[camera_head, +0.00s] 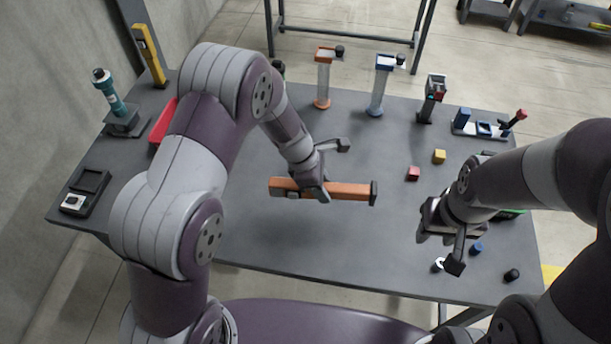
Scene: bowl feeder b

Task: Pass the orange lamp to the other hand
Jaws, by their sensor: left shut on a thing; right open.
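The orange lamp (345,190) is a long orange bar with a dark end cap at its right. It lies level across the middle of the view, and looks raised above the grey table. My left gripper (313,192) is shut on it near its middle and hides part of it. My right gripper (447,246) is open and empty, to the right of and nearer than the lamp's dark end, with a clear gap between them.
The table (290,244) has free room in front of the lamp. A red cube (413,173) and a yellow cube (439,156) lie right of it. Behind stand an orange-topped tube (323,82), a blue-topped tube (379,88) and a dark device (431,100). Small pieces lie near my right gripper.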

